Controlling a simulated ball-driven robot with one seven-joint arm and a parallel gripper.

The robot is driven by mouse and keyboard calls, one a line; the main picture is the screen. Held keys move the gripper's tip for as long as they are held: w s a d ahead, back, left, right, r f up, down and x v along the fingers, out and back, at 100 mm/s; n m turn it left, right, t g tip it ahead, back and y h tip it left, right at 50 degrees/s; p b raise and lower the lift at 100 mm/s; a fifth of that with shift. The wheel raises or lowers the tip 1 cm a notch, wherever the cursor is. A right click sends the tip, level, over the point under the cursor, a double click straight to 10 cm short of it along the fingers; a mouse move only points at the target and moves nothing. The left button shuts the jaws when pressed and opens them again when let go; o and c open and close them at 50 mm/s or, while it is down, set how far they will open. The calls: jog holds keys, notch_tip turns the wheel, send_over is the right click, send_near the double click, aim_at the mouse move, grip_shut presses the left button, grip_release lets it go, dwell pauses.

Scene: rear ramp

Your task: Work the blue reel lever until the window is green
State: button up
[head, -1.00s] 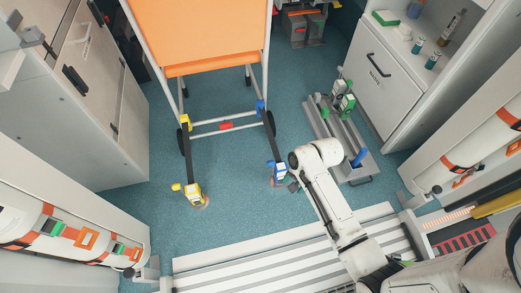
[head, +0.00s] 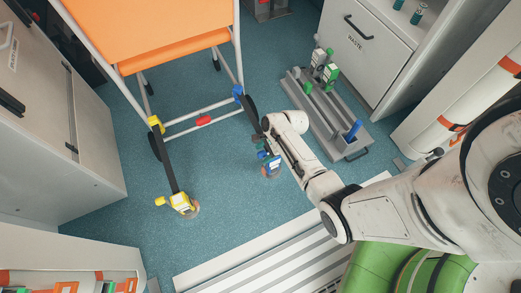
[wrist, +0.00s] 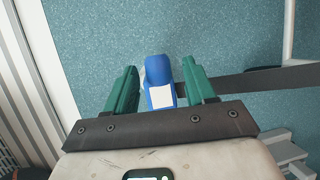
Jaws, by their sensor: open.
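The blue reel (head: 272,163) sits on the floor at the end of a dark strap from the orange chair's frame. In the wrist view a blue part of the reel (wrist: 157,70) with a white patch (wrist: 162,96) lies between my two green fingers. I cannot tell whether that part is the lever, or whether the patch is the window; no green shows on it. My gripper (wrist: 160,82) is open around it, with a gap visible at least on the left. In the head view my arm hides most of the gripper.
A yellow reel (head: 183,204) is on the floor to the left, strapped to the orange chair (head: 150,40). A grey rail unit (head: 325,115) with green, white and blue parts stands right of my arm. A white ribbed ramp (head: 240,255) lies in front. Floor between the reels is clear.

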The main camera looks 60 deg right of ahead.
jog(key=shift+b+x, duration=0.7)
jog(key=shift+x, duration=1)
jog(key=shift+s, duration=0.1)
jog(key=shift+c, duration=0.5)
grip_shut()
